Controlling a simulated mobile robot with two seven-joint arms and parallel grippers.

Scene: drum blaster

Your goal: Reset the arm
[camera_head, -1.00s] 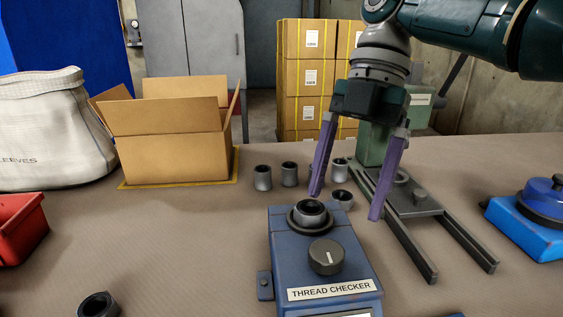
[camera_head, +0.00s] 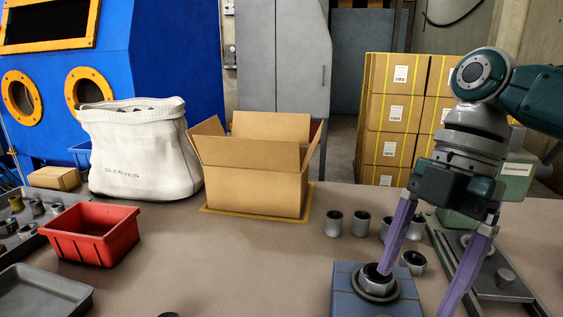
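My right gripper (camera_head: 415,292) is open, with two purple fingers spread and pointing down, nothing visible between them. Its left fingertip appears just over or beside the grey ring-shaped piece (camera_head: 376,281) on top of the blue thread checker (camera_head: 346,292); the exact gap cannot be told. The checker's lower part is cut off by the bottom edge. Several grey sleeves stand on the bench, one (camera_head: 333,224) left of the gripper and one (camera_head: 413,263) lying behind its fingers. My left gripper is not in view.
An open cardboard box (camera_head: 255,187) stands on a yellow-edged mat mid-bench. A white sleeve bag (camera_head: 140,155), a red bin (camera_head: 92,232) and grey trays (camera_head: 40,292) are at left. A green-grey fixture with rails (camera_head: 500,280) is at right. The bench centre is clear.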

